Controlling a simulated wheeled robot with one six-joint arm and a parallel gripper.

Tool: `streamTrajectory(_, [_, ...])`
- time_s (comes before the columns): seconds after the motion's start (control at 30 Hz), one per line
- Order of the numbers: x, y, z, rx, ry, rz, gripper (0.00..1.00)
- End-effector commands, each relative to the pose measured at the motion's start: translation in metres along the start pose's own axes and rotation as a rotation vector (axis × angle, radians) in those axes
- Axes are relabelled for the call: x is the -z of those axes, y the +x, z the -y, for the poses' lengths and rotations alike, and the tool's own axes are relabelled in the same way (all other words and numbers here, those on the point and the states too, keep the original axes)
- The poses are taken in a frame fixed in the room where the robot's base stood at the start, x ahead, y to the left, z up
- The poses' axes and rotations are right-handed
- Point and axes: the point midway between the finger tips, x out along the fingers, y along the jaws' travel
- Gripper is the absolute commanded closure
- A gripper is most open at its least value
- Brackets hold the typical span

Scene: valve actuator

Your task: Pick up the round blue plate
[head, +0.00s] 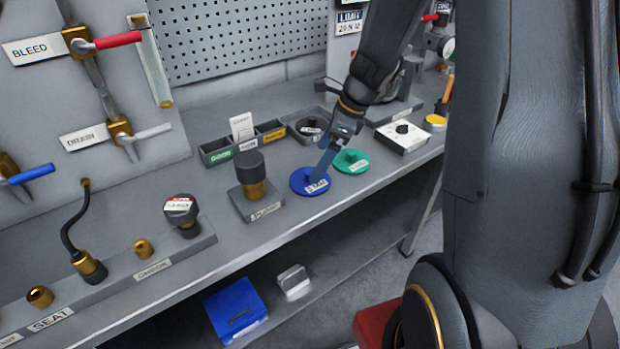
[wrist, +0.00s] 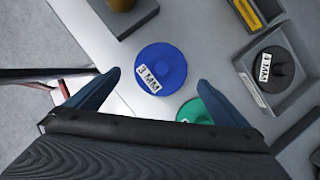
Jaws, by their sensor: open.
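The round blue plate (head: 303,181) lies flat on the grey bench near its front edge. It carries a white label and a raised knob in the middle. In the wrist view the blue plate (wrist: 176,55) lies ahead of the fingertips, its label reading 3 MM. My gripper (head: 322,170) reaches down over the plate in the head view, and its finger hides part of it. In the wrist view my gripper (wrist: 158,78) has its two blue fingers spread wide with nothing between them. I cannot tell the height of the fingertips above the bench.
A green plate (head: 352,161) lies close to the right of the blue one. A dark plate (wrist: 272,68) labelled 4 MM sits in a square tray. A brass-and-black fitting (head: 252,178) stands on a block to the left. The bench front (head: 290,222) is clear.

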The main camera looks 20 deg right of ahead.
Motion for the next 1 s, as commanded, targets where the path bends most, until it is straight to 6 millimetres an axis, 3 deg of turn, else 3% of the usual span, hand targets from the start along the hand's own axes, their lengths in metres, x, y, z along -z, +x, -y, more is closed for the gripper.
streamTrajectory(0.6, [-0.006,0.065,0.002,-0.003,-0.004,-0.002,0.0])
streamTrajectory(0.93, [-0.006,0.071,0.003,-0.001,-0.006,-0.002,0.0])
streamTrajectory(1.0, [-0.006,0.071,0.003,-0.001,-0.006,-0.002,0.1])
